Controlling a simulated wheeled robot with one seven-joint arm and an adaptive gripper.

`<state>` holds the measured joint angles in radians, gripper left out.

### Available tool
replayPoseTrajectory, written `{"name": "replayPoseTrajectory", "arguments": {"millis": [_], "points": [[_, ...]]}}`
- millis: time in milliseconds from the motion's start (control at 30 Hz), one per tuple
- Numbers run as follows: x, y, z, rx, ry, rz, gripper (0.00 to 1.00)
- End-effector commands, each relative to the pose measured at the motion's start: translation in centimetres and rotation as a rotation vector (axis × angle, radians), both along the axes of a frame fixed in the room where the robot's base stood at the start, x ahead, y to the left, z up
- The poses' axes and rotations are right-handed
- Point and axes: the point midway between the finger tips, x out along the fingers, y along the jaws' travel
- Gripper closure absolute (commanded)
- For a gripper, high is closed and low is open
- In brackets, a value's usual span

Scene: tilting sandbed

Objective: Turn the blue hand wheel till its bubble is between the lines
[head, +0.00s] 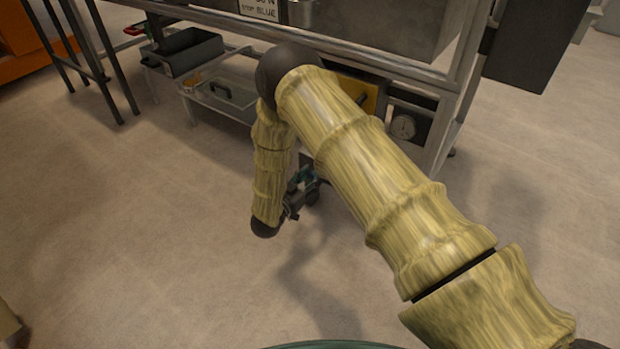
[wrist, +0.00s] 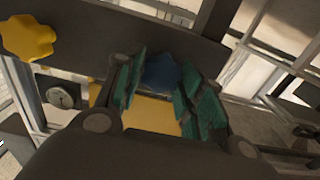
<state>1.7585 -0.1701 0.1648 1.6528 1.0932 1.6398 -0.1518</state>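In the wrist view the blue hand wheel (wrist: 160,73) is between the green-padded fingers of my gripper (wrist: 160,80). The pads are apart, one on each side of the wheel, and hide its sides. I cannot tell whether they press on it. The blue wheel is hidden there. No bubble or lines can be made out in either view.
A yellow wheel (wrist: 28,38) is on the same dark bar, left of the blue one. A round dial (head: 404,126) is at the bench's right side; it also shows in the wrist view (wrist: 61,96). A dark tray (head: 186,52) is under the bench. The front floor is clear.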

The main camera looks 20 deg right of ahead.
Motion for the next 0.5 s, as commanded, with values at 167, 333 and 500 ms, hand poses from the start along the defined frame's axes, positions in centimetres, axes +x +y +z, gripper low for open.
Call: {"name": "replayPoseTrajectory", "arguments": {"millis": [167, 333, 500], "points": [[-0.06, -0.02, 0.01, 0.003, -0.004, -0.001, 0.85], [-0.12, -0.07, 0.12, 0.028, -0.034, -0.002, 0.85], [-0.17, -0.12, 0.28, 0.087, -0.107, -0.002, 0.85]]}}
